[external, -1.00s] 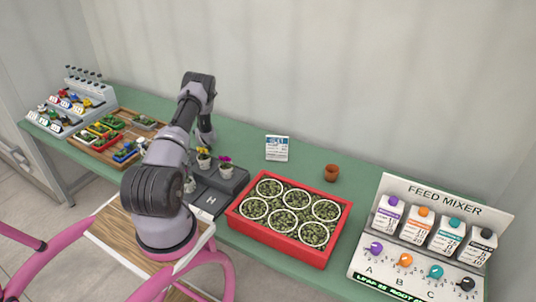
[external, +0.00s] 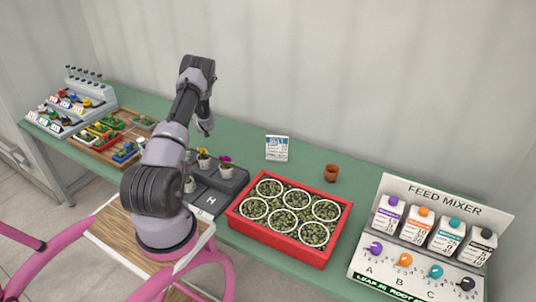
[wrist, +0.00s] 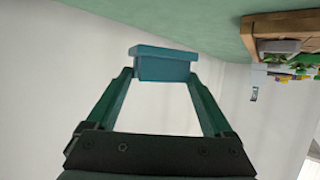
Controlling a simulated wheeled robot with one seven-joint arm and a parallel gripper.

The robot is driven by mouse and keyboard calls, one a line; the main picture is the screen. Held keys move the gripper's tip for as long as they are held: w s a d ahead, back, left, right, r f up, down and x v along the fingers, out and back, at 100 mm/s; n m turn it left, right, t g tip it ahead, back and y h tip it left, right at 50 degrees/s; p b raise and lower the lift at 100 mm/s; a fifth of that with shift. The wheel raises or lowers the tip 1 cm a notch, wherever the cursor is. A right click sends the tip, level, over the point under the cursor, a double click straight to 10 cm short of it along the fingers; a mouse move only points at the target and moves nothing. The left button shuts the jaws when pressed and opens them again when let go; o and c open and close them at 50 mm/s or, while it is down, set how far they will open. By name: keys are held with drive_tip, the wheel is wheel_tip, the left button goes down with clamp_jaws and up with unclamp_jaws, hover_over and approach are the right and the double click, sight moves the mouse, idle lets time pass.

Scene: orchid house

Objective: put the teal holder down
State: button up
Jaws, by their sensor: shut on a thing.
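The teal holder (wrist: 165,65) is a small block with a wider ledge along its top edge in the wrist view. My gripper (wrist: 162,73) is shut on it, with one dark green finger at each side and the holder at the fingertips. In the external view my gripper (external: 205,127) hangs at the end of my bent arm, over the back of the green table (external: 245,135), behind the grey block with flowers. I cannot make out the holder in that view. In the wrist view it appears clear of the tabletop.
A wooden tray (external: 88,149) with small coloured planters lies left. A grey block (external: 222,186) with potted flowers stands near my arm. A red planter (external: 275,238), a card (external: 277,148), a terracotta pot (external: 331,173) and the feed mixer (external: 440,200) are right. The back strip has bare green surface.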

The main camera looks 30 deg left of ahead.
drive_tip(key=shift+w+d+r, duration=0.25)
drive_tip(key=shift+d+r, duration=0.6)
drive_tip(key=shift+r, duration=0.1)
drive_tip(key=d, duration=2.1)
drive_tip(key=shift+m+h, duration=0.3)
drive_tip(key=f, duration=0.3)
drive_tip(key=d+f, duration=0.1)
drive_tip(key=f, duration=0.1)
drive_tip(key=shift+s+d+f, duration=0.1)
drive_tip(key=shift+s+f, duration=0.05)
drive_tip(key=shift+s, duration=0.15)
drive_tip(key=shift+f, duration=2.05)
